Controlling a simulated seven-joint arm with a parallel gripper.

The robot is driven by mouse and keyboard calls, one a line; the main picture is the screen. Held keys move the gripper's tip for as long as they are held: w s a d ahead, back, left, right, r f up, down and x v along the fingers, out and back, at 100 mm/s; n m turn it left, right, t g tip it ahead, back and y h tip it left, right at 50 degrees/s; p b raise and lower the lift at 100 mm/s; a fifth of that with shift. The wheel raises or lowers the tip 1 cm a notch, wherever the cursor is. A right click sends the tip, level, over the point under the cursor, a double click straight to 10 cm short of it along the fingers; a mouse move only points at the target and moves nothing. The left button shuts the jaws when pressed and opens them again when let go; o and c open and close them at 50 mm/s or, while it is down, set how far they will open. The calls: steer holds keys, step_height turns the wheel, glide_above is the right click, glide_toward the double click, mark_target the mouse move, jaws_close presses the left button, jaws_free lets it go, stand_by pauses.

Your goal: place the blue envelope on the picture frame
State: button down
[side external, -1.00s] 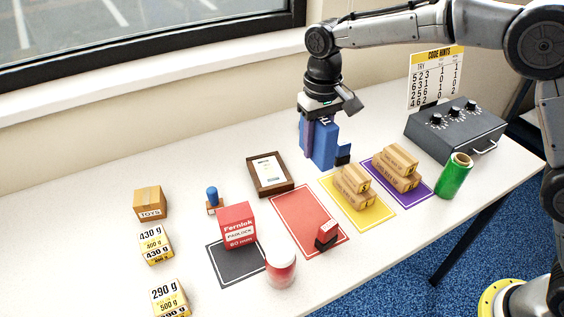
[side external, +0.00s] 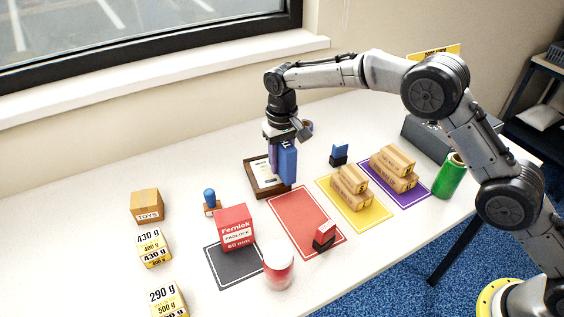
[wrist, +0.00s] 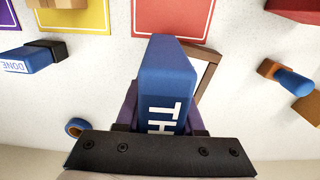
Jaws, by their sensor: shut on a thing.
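The blue envelope (side external: 287,165) looks like a thick blue block with white lettering. My gripper (side external: 281,148) is shut on it and holds it upright, near the right part of the picture frame. The picture frame (side external: 256,181) has a brown border and a white sheet, and lies flat on the table. The envelope hides part of its right side. In the wrist view the envelope (wrist: 166,80) stands out from the jaws, and part of the frame (wrist: 207,66) shows just right of it. I cannot tell whether the envelope touches the frame.
A blue-handled stamp (side external: 210,198) stands left of the frame, a red padlock box (side external: 235,227) in front. A red mat (side external: 300,215) lies right of that box. A blue stamp (side external: 339,153) and a blue tape roll (wrist: 75,127) are to the right and behind.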

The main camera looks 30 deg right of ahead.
steer(key=shift+f, duration=0.2)
steer(key=c, duration=0.5)
jaws_free()
steer(key=shift+f, duration=0.1)
step_height(320, 180, up, 12)
steer(key=shift+r, duration=0.1)
steer(key=shift+r, duration=0.1)
